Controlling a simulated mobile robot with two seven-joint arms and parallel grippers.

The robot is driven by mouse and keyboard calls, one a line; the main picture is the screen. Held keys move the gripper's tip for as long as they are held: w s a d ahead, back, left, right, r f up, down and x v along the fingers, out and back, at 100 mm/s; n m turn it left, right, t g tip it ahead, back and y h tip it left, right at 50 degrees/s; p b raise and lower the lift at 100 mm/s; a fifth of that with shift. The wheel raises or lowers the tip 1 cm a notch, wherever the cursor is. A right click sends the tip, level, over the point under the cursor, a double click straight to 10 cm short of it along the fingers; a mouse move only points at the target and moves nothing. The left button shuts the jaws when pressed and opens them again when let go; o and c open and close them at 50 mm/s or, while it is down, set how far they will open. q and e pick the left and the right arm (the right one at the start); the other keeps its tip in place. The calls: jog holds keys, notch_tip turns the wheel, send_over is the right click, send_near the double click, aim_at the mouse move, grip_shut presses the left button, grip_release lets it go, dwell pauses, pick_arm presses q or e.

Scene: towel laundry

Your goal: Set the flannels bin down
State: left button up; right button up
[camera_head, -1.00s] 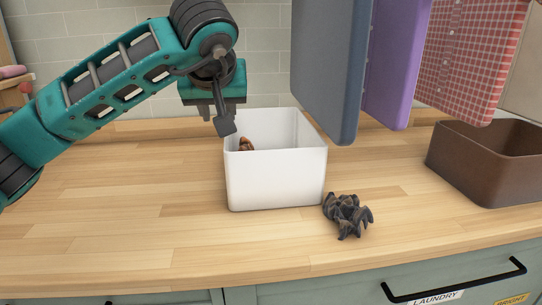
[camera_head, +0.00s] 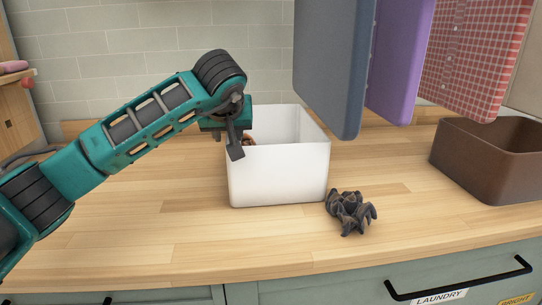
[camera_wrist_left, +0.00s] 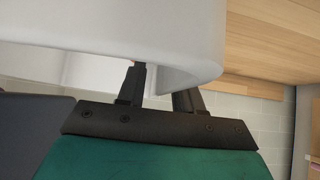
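A white bin (camera_head: 280,178) stands upright on the wooden counter. A small brown item (camera_head: 249,141) shows inside it, mostly hidden by the wall and my gripper. My left gripper (camera_head: 236,150) is at the bin's left side, near the rim. In the left wrist view, the fingers (camera_wrist_left: 160,90) are apart and the white bin wall (camera_wrist_left: 130,30) passes by them; the right finger's tip is partly hidden behind it. Firm contact cannot be told. No label shows on the white bin. My right gripper is not in view.
A brown bin (camera_head: 490,165) stands at the right. Blue (camera_head: 330,65), purple (camera_head: 400,60) and red checked (camera_head: 475,55) pieces hang above the counter (camera_head: 150,220). The counter's front left is clear.

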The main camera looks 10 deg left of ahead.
pick_arm(q)
jog(key=shift+c, duration=0.4)
grip_shut()
jog(key=shift+r, duration=0.1)
dwell(0.8)
